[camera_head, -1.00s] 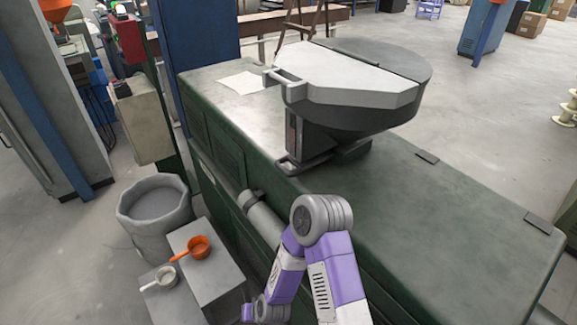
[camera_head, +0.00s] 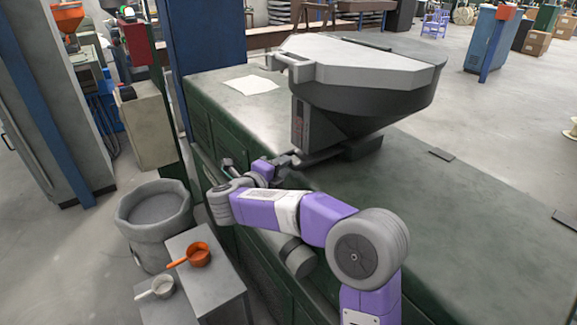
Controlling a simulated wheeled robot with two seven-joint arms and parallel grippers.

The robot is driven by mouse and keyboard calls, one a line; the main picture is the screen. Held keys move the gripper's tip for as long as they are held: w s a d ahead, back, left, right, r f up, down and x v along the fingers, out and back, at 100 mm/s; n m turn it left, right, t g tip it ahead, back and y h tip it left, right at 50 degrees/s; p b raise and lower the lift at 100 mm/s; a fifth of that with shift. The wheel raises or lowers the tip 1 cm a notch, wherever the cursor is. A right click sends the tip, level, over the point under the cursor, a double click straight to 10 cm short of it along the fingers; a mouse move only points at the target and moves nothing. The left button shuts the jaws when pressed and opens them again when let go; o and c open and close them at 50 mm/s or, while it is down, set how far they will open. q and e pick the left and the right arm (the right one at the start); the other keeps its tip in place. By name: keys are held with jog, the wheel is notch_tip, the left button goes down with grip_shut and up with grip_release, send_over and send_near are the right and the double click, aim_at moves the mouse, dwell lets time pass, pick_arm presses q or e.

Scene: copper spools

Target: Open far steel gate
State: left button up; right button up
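A grey slide gate (camera_head: 318,155), a flat plate that I take for the far steel gate, sits under the hopper (camera_head: 375,95) with its tray-like top. Its front end points toward the near edge of the dark green machine. My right gripper (camera_head: 282,171) is small and partly hidden behind my purple forearm. It is at the machine's near edge, close to the gate's front end. I cannot tell whether it touches the gate, or whether its fingers are open or shut. My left gripper is not in view.
The machine top (camera_head: 460,215) is broad and mostly clear, with a paper sheet (camera_head: 250,84) at the far left. Below left stand a grey bin (camera_head: 150,222) and grey blocks with an orange scoop (camera_head: 198,254) and a pale scoop (camera_head: 162,285). A blue post (camera_head: 197,35) rises behind.

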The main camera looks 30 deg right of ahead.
jog(key=shift+x, duration=1.75)
jog(key=shift+a, duration=0.1)
grip_shut()
